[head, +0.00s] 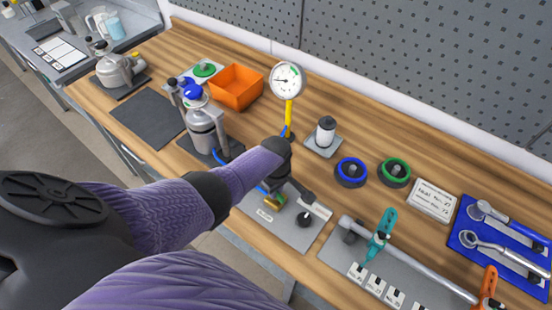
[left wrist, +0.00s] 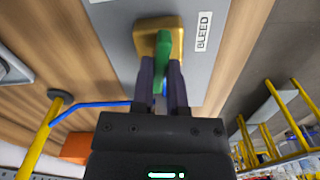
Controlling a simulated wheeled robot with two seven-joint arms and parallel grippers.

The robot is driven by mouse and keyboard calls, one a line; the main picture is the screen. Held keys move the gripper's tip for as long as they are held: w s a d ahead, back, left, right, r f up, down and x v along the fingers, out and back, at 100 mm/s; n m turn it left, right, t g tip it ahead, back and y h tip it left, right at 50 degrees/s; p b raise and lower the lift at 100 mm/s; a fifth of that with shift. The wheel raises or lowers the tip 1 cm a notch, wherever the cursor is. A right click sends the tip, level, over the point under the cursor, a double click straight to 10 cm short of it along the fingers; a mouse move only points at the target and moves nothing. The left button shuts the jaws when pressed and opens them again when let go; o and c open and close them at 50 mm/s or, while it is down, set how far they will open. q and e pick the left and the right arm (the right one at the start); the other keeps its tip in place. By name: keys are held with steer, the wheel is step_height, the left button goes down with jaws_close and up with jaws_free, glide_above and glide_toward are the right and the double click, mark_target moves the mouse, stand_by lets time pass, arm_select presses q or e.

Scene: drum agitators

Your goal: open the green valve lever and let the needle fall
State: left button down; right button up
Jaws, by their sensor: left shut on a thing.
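The green valve lever (left wrist: 163,48) stands on a brass valve body (left wrist: 145,38) beside a BLEED label in the left wrist view. My left gripper (left wrist: 162,78) has a finger on each side of the lever and is shut on it. In the head view my left gripper (head: 268,188) reaches down to the valve and mostly hides it; some brass (head: 272,203) shows below. The gauge (head: 286,80) has a white round dial on a yellow stem, with a thin dark needle pointing roughly left. My right gripper is not in view.
Behind my arm stand a metal cylinder (head: 203,130) and an orange bin (head: 237,88). A black knob (head: 304,219) is on the grey plate (head: 290,236) right of the valve. Blue (head: 351,172) and green (head: 394,172) rings, and a torque-tool rack (head: 400,262), lie farther right.

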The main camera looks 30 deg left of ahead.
arm_select(q)
steer(key=shift+n, duration=0.5)
steer(key=shift+w, duration=0.1)
steer(key=c, duration=0.6)
jaws_free()
steer(key=shift+c, duration=0.2)
step_height(320, 180, up, 10)
steer(key=p, duration=0.6)
